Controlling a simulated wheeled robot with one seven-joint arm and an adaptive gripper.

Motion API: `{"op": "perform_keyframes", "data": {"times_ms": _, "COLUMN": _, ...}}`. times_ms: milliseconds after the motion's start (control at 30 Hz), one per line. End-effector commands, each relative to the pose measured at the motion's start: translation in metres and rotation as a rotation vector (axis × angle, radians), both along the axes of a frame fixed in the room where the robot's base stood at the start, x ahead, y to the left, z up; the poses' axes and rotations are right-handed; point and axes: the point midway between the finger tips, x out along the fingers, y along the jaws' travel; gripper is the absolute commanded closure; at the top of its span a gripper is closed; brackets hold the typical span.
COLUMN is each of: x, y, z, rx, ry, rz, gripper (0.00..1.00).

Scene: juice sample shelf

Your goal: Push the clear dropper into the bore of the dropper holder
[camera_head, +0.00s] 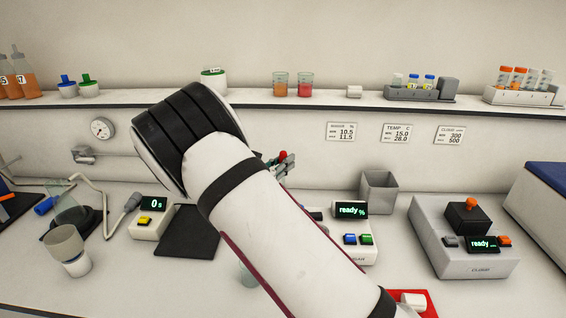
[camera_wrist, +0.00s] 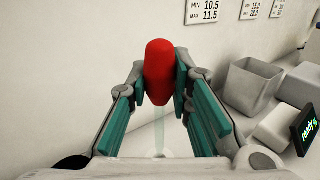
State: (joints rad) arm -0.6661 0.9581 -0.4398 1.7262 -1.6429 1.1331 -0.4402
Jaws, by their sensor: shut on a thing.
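My gripper (camera_wrist: 159,88) is shut on the clear dropper, with its teal finger pads on both sides of the red bulb (camera_wrist: 160,70). The dropper's clear stem (camera_wrist: 159,128) runs below the bulb, faint against the pale background; its tip cannot be made out. In the head view my gripper (camera_head: 280,165) shows only partly behind my arm, with the red bulb (camera_head: 283,154) above the counter. I cannot make out the dropper holder or its bore in either view; my arm covers part of the counter.
A grey open bin (camera_head: 378,192) stands right of my gripper, behind a device reading "ready %" (camera_head: 350,209). A larger grey device (camera_head: 464,240) is farther right. A timer (camera_head: 152,217) and dark mat (camera_head: 187,238) lie left. The shelf (camera_head: 330,105) runs behind.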

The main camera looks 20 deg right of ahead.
Motion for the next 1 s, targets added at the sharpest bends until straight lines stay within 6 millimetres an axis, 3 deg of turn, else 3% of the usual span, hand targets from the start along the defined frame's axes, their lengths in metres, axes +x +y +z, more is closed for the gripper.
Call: {"op": "perform_keyframes", "data": {"times_ms": 1000, "x": 0.0, "y": 0.0, "z": -0.018, "rx": -0.001, "ry": -0.001, "rz": 0.0, "gripper": 0.91}}
